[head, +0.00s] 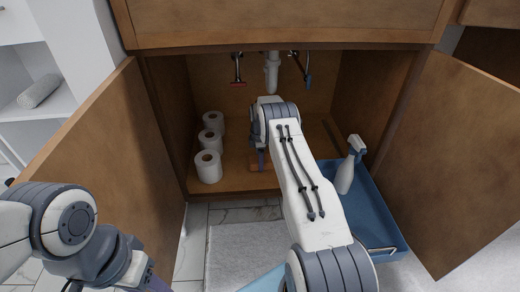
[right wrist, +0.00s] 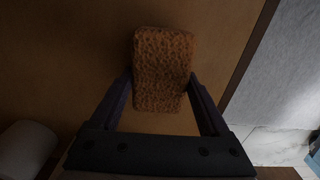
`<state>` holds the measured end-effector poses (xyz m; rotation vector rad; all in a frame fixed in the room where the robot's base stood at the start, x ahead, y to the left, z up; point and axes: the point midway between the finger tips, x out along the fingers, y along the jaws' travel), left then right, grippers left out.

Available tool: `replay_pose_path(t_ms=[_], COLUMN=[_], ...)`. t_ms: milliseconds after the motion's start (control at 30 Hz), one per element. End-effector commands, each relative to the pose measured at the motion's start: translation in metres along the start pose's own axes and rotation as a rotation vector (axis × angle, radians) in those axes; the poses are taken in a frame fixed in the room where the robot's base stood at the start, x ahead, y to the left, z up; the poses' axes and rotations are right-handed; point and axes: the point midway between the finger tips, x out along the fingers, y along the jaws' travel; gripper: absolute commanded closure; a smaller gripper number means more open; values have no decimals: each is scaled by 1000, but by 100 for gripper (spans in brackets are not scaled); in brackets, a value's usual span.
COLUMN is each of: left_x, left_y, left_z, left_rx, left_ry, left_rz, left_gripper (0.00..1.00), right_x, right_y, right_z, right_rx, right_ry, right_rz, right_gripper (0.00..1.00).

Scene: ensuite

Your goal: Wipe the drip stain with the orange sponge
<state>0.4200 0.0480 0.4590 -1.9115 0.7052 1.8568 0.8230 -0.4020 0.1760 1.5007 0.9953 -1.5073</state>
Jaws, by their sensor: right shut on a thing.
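The orange sponge (right wrist: 161,70) is between the two fingers of my right gripper (right wrist: 160,92) in the right wrist view, and the gripper is shut on it. In the head view the right gripper (head: 262,160) is inside the open cabinet, low over its wooden floor. Only a bit of the sponge (head: 260,168) shows there, near the cabinet's front edge. I cannot tell whether the sponge touches the floor. I do not see the drip stain in either view. My left arm is at the lower left of the head view, with its fingers out of the picture.
Several white paper rolls (head: 208,166) stand left of the right gripper. A blue tray (head: 385,222) with a white spray bottle (head: 347,172) is at the right. Open doors (head: 105,150) flank the cabinet. A drain pipe (head: 272,72) hangs at the back.

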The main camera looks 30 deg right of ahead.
Motion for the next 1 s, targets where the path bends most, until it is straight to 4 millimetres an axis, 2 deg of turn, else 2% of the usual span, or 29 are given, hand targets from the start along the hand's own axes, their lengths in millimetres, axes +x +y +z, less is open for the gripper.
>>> replay_pose_path(t_ms=[33, 600, 1000], left_x=[-7, -42, -45], left_y=[0, 3, 3], left_z=[0, -2, -2], left_rx=[0, 0, 0], left_ry=[0, 0, 0], left_rz=[0, 0, 0], left_gripper=[50, 50, 50], right_x=[-11, -60, -65], right_y=[2, 2, 2], right_z=[-1, -10, -11], right_rx=[-2, -11, -12], right_ry=[0, 0, 0], right_rz=[6, 7, 7], right_gripper=[65, 65, 65])
